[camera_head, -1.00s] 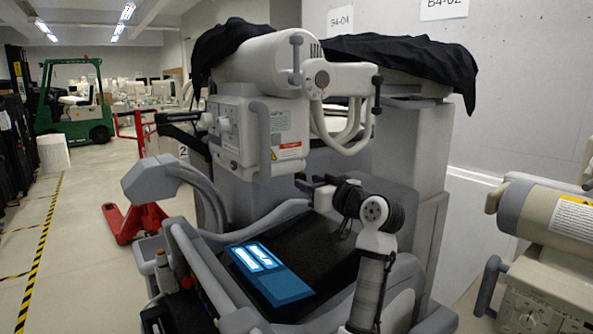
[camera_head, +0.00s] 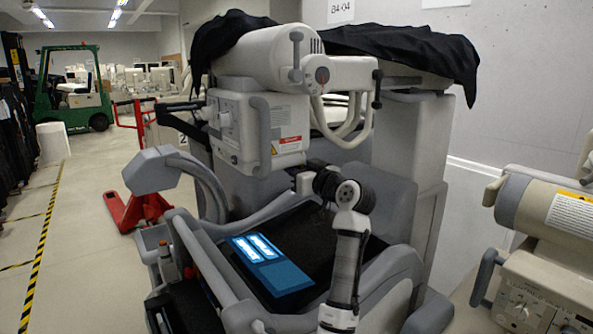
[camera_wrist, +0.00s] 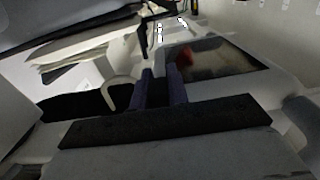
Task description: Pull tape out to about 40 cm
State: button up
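My gripper (camera_head: 304,176) is just below the right lower edge of the white collimator box (camera_head: 262,132) in the head view. In the wrist view my gripper (camera_wrist: 161,80) shows two dark purple fingers standing apart, with a pale upright shape between or just beyond them. I cannot tell whether they touch it. No tape can be made out in either view; it may be hidden by the box or too small to see. The box has a red warning label and sits under the covered white tube head (camera_head: 265,55).
A grey cart with a blue-and-white panel (camera_head: 268,262) lies under my arm. Grey curved rails (camera_head: 200,262) surround it. Another beige machine (camera_head: 545,215) stands at right. Open floor (camera_head: 85,240) is at left, with a red pallet jack (camera_head: 135,212).

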grip_shut()
notch_tip(320, 180, down, 15)
jog(key=b, duration=1)
jog(key=shift+f, duration=0.1)
jog(key=o, duration=0.8)
grip_release()
jog(key=shift+c, duration=0.2)
jog(key=shift+r, duration=0.2)
